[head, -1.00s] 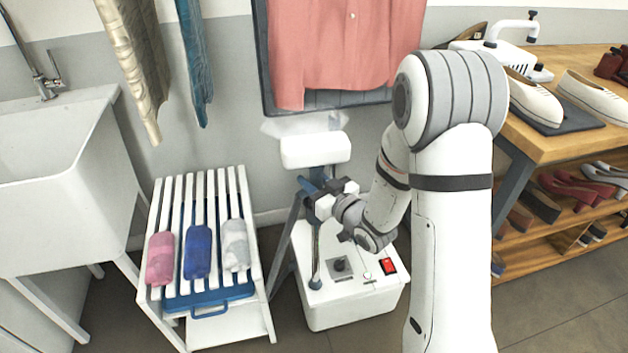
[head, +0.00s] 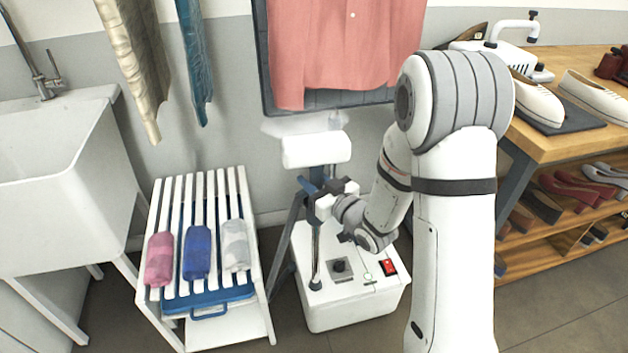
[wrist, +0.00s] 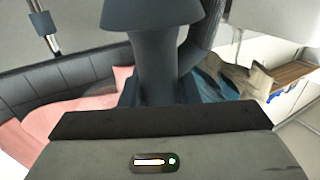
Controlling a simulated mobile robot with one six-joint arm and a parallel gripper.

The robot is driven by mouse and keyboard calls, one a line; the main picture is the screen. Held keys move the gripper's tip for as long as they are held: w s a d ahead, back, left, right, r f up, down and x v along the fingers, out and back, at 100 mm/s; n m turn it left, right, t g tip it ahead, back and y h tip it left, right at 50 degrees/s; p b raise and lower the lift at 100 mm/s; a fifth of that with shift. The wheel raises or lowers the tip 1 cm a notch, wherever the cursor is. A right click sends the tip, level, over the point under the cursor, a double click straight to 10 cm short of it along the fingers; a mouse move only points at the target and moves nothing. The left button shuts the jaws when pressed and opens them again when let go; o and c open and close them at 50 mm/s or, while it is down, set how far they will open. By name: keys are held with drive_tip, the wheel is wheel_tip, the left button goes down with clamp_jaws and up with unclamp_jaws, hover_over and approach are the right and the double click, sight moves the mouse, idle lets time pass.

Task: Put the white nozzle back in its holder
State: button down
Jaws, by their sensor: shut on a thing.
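The white nozzle (head: 316,149) is a rounded white head on a dark blue-grey neck. It stands level above the steamer base (head: 350,300), in front of the wall below the salmon shirt. My gripper (head: 326,194) is shut on the nozzle's dark handle, just below the white head. In the wrist view the handle (wrist: 150,65) rises beyond my dark jaws (wrist: 160,120). The holder is probably the bracket on the steamer's upright pole (head: 317,240); it is largely hidden behind my gripper. I cannot tell whether the handle touches it.
A slatted white rack (head: 160,215) with pink, blue and white-grey rolls stands left of the steamer. A sink (head: 60,200) is further left. A wooden shoe bench (head: 560,145) stands right. The salmon shirt (head: 345,50) hangs behind. Faint vapour shows around the nozzle.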

drive_tip(key=shift+f+b, duration=0.55)
drive_tip(key=shift+b, duration=0.05)
drive_tip(key=c, duration=1.4)
unclamp_jaws()
drive_tip(key=shift+s+d, duration=0.1)
